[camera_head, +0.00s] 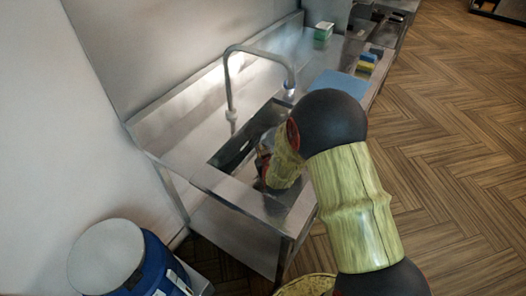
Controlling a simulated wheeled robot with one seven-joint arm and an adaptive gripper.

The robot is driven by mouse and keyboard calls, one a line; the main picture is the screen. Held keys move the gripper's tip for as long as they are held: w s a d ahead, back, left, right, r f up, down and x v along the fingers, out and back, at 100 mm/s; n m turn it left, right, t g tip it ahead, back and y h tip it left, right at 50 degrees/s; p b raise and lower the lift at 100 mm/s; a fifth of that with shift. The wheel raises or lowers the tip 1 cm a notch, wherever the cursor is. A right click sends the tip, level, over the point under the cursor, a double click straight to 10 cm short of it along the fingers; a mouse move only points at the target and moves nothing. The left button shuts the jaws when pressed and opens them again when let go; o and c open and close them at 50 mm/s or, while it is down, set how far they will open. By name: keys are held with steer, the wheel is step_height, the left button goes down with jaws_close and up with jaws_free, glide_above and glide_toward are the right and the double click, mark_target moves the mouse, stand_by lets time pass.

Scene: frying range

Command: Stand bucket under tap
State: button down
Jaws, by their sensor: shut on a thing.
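The tap (231,90) is a tall grey gooseneck at the back of the steel sink (232,152), and its spout (290,88) hangs over the sink at the right. My arm reaches over the front of the sink, and my gripper (262,162) shows only as a small dark part down in the basin. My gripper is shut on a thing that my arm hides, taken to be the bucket. I cannot make out the bucket's shape, or whether it is upright, touching the basin floor or under the spout.
A blue drum (160,270) with a grey lid (105,256) stands at the lower left. On the counter right of the tap lie a blue board (338,86), yellow and blue sponges (367,61) and a green-and-white box (323,31). The wooden floor at right is clear.

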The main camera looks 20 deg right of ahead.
steer(key=shift+r, duration=0.15)
steer(key=c, duration=2.4)
jaws_free()
steer(key=shift+f, duration=0.2)
steer(key=o, duration=0.5)
steer(key=shift+r, duration=0.1)
